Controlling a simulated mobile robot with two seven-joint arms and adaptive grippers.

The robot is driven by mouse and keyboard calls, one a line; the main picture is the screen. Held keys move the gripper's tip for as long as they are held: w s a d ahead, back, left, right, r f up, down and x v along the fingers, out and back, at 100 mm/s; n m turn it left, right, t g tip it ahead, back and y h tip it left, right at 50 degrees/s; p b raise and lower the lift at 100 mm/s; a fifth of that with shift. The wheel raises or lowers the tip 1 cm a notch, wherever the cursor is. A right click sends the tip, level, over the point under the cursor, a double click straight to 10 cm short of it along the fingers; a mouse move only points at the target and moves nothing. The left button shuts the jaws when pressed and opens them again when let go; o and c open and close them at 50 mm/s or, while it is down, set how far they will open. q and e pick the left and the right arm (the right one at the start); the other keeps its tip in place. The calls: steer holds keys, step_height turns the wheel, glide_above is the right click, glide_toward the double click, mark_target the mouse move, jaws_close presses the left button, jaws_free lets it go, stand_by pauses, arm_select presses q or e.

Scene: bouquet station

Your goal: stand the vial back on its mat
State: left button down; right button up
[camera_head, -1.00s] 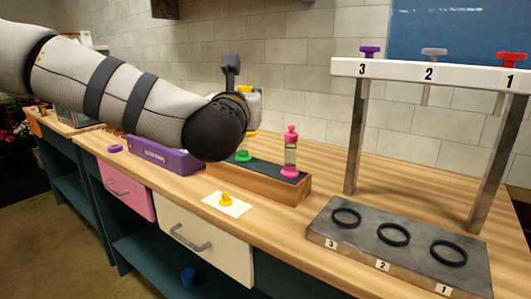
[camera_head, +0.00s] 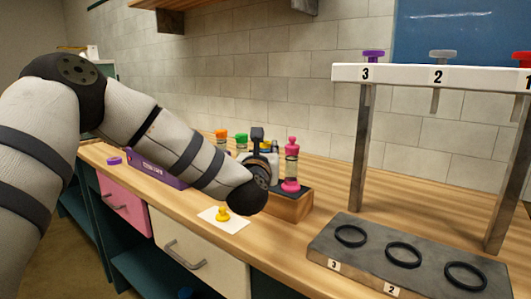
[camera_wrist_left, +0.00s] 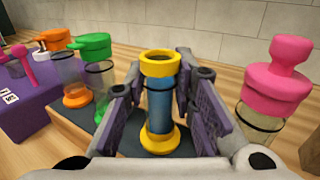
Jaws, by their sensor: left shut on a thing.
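A yellow-rimmed vial (camera_wrist_left: 159,102) with blue content is upright between the fingers of my left gripper (camera_wrist_left: 160,100), which is shut on it. Its top is open. In the head view my left gripper (camera_head: 262,150) is over the wooden block, and it largely hides this vial. The dark mat (camera_head: 305,189) lies on top of the block. I cannot tell whether the vial's yellow foot touches the mat. A pink vial (camera_head: 291,168) stands to its right; it also shows in the wrist view (camera_wrist_left: 272,90). A green vial (camera_wrist_left: 97,75) stands to its left. My right gripper is out of view.
An orange-capped vial (camera_wrist_left: 73,72) is beyond the green one. A yellow stopper (camera_head: 222,214) sits on a white card (camera_head: 236,225) in front of the block. A purple box (camera_head: 150,166) is at left. A numbered stand (camera_head: 345,75) with a ringed base (camera_head: 325,245) is at right.

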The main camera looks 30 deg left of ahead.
arm_select(q)
steer(key=shift+f, duration=0.1)
steer(key=c, duration=1.3)
jaws_free()
steer(key=shift+c, duration=0.2)
steer(key=shift+r, duration=0.25)
steer(key=v, duration=1.2)
steer(key=shift+p, duration=0.45)
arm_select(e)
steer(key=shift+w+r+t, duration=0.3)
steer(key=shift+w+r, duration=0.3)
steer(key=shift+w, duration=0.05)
arm_select(q)
steer(key=shift+f, duration=0.15)
